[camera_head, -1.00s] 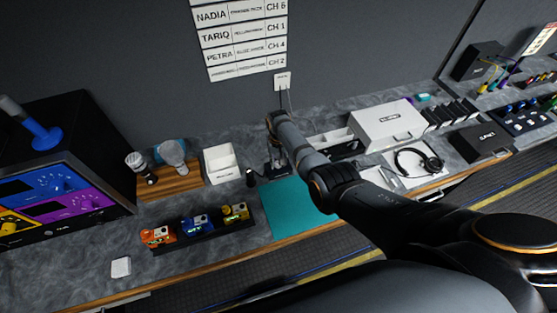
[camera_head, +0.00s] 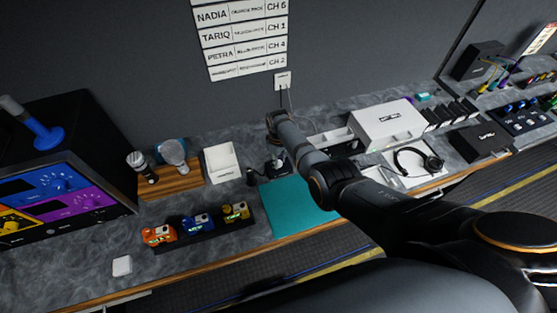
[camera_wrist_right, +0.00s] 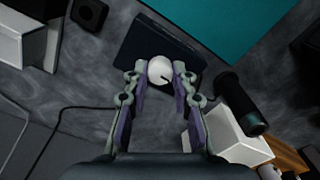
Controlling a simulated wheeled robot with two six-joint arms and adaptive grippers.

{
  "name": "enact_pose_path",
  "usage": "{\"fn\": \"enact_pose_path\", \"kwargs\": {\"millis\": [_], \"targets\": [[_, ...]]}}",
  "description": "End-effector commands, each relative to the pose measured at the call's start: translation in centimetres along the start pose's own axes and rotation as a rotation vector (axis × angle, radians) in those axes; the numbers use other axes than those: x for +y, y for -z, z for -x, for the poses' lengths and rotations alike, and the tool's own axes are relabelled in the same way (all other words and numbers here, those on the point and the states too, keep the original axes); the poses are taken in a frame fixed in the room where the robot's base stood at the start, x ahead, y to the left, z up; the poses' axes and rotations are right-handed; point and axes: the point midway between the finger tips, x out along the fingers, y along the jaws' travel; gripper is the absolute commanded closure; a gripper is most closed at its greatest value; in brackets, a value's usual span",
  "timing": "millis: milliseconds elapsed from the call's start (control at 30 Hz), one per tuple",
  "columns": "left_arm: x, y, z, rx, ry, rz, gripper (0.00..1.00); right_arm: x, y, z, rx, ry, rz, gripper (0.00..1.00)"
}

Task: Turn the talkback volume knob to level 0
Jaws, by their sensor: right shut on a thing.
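The talkback volume knob (camera_wrist_right: 160,70) is a round pale knob with a dark pointer line, seen from above in the right wrist view. It sits on a dark box (camera_wrist_right: 139,50). My right gripper (camera_wrist_right: 160,76) is over the box, with its two fingers closed on opposite sides of the knob. The pointer line slants toward the lower right in that view; no level marks are readable. In the head view my right gripper (camera_head: 276,164) is at the back of the bench, and my wrist and arm hide the knob. My left gripper is not in view.
A teal mat (camera_head: 292,205) lies in front of the box. A white case (camera_head: 385,122) and a headset (camera_head: 420,160) are farther right. A cable (camera_wrist_right: 62,122) runs along the bench.

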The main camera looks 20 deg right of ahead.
Motion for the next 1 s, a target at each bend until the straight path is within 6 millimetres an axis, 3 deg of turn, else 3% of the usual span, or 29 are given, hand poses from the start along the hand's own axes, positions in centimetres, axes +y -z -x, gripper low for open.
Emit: {"fn": "enact_pose_path", "kwargs": {"millis": [600,633,767,800,1000], "targets": [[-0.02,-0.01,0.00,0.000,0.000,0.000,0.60,-0.02,-0.04,-0.03,-0.001,0.000,0.042,1.00],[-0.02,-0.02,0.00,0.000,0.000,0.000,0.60,-0.02,-0.04,-0.03,-0.001,0.000,0.042,0.73],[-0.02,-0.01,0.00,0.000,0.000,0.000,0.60,-0.01,-0.04,-0.03,-0.001,0.000,0.042,0.55],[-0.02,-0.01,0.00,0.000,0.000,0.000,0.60,-0.01,-0.04,-0.03,-0.001,0.000,0.042,0.52],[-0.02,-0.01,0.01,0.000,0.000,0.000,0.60,0.00,-0.02,-0.01,-0.001,0.000,0.042,0.52]]}}
